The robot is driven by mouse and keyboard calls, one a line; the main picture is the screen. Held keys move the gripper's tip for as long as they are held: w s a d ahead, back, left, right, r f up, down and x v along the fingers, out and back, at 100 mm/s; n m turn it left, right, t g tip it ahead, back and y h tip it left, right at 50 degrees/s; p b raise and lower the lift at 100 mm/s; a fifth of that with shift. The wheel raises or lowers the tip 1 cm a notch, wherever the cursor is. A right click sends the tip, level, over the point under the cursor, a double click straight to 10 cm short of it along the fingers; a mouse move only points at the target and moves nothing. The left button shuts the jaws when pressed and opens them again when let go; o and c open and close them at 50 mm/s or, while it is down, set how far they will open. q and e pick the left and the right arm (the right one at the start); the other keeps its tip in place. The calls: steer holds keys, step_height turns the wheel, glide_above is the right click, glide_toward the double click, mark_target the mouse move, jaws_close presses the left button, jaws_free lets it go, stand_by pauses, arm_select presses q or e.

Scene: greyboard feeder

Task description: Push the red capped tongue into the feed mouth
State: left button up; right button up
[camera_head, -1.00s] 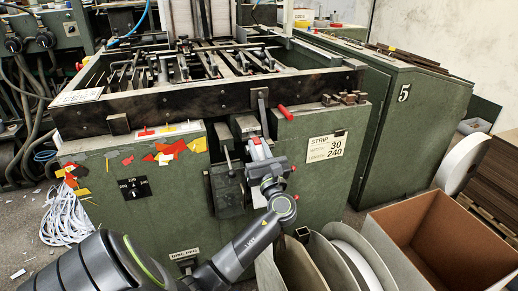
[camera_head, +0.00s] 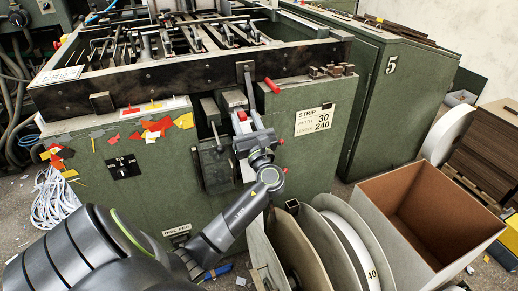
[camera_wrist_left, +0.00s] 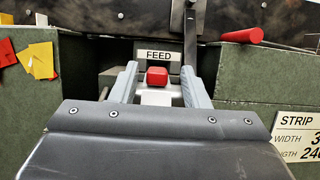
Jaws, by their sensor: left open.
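The red cap (camera_wrist_left: 157,76) sits on a pale tongue (camera_wrist_left: 156,97), in front of the dark slot under the FEED label (camera_wrist_left: 160,56) in the left wrist view. In the head view the cap (camera_head: 242,116) is a small red patch at the machine's front. My left gripper (camera_head: 249,120) is open, its two grey fingers on either side of the capped tongue; they also show in the left wrist view (camera_wrist_left: 157,85). I cannot tell if either finger touches it. The depth of the tongue in the mouth is hidden. My right gripper is not in view.
The green machine (camera_head: 300,155) carries a strip-size plate (camera_head: 314,121). Reels (camera_head: 330,245) and an open cardboard box (camera_head: 376,203) stand at lower right.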

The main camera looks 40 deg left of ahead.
arm_select(q)
steer(key=shift+g, duration=0.3)
steer(key=v, duration=0.5)
steer(key=shift+s+a+f, duration=0.1)
steer(key=shift+a+f, duration=0.05)
steer(key=shift+f, duration=0.25)
steer(key=b+v, duration=0.2)
steer(key=v, duration=1)
steer(key=shift+d, duration=0.2)
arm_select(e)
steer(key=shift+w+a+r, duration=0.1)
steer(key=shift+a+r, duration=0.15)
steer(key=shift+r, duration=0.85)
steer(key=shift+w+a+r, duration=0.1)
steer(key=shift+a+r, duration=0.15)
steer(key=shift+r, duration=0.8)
